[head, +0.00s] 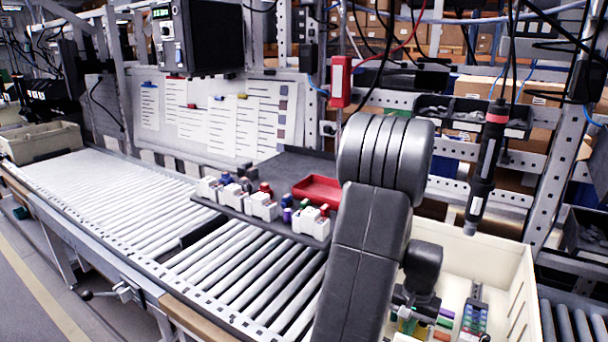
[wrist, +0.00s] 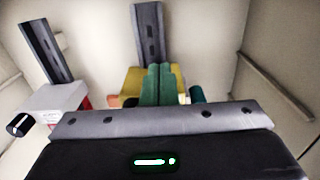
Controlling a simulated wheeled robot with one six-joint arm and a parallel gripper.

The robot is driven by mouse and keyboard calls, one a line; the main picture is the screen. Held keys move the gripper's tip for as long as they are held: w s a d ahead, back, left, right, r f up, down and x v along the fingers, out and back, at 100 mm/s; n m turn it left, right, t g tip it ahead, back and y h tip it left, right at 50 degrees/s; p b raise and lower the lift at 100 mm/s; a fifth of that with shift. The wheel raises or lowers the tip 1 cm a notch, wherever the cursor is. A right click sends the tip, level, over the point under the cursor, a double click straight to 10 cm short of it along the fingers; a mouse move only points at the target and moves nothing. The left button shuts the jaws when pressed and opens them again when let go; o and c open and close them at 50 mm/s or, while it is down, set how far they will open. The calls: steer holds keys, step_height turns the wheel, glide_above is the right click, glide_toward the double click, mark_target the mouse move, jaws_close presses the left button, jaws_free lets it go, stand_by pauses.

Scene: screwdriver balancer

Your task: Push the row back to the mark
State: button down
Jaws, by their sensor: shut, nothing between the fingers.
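A row of white blocks (head: 262,208) with coloured knobs stands along the front edge of a dark grey board (head: 290,165) over the roller conveyor. Blue, red, green and purple small pieces stand among and behind them. I cannot make out a mark on the board. My gripper is low inside the cream bin at the right, away from the row, and mostly hidden by my arm in the head view. In the wrist view its green fingers (wrist: 158,85) are together with nothing between them. The row does not show in the wrist view.
A red tray (head: 318,189) lies on the board behind the row. The cream bin (head: 500,262) holds strips and coloured parts, including a grey-white part (wrist: 55,103) left of my fingers. A black screwdriver (head: 487,160) hangs above the bin. The conveyor rollers (head: 110,195) at left are clear.

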steer(key=shift+w+d+r, duration=0.15)
steer(key=shift+w+d, duration=0.4)
steer(key=shift+w, duration=0.35)
steer(key=shift+w+d+r, duration=0.1)
steer(key=shift+w+d, duration=0.45)
steer(key=shift+w, duration=0.3)
steer(key=shift+w+d+f, duration=0.1)
steer(key=shift+w+d, duration=0.05)
steer(key=shift+w, duration=0.05)
steer(key=shift+w+f, duration=0.15)
stand_by(0.4)
steer(key=shift+w+d, duration=0.4)
steer(key=shift+w, duration=0.15)
stand_by(1.6)
steer(key=shift+s+a, duration=0.25)
steer(key=shift+s, duration=0.15)
stand_by(0.9)
steer(key=shift+r+p, duration=0.8)
steer(key=shift+r, duration=0.2)
step_height(320, 180, up, 12)
steer(key=p, duration=0.7)
steer(key=shift+s+a+f+p, duration=0.2)
steer(key=shift+s+a+p, duration=0.05)
steer(key=shift+s+p, duration=0.15)
